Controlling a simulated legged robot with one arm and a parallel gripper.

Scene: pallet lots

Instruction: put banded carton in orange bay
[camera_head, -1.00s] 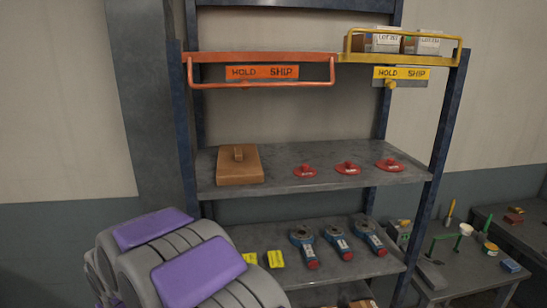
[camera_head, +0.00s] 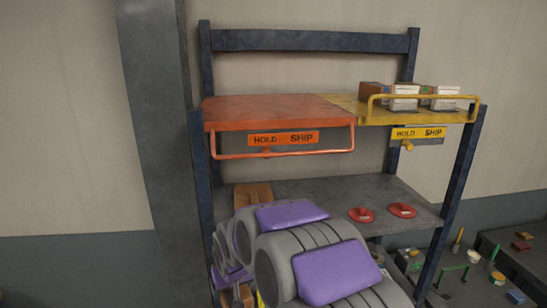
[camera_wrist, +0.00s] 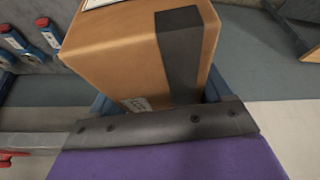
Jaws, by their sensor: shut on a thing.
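The banded carton (camera_wrist: 120,55) fills the upper middle of the wrist view. It is a brown box with a dark band down its side and a small label near its bottom edge. My gripper (camera_wrist: 160,125) is shut on it, with a dark jaw bar against the carton's near side. The orange bay (camera_head: 270,110) is the left half of the top shelf. Its surface is bare, and its orange rail hangs low in front. A HOLD/SHIP plate (camera_head: 283,139) with an orange slider under HOLD sits below it.
The yellow bay (camera_head: 345,103) beside it holds labelled boxes (camera_head: 404,92) behind a raised yellow rail. The middle shelf (camera_head: 335,190) carries a brown block (camera_head: 253,193) and red discs (camera_head: 402,210). Dark posts (camera_head: 200,165) flank the rack. A cluttered bench stands right.

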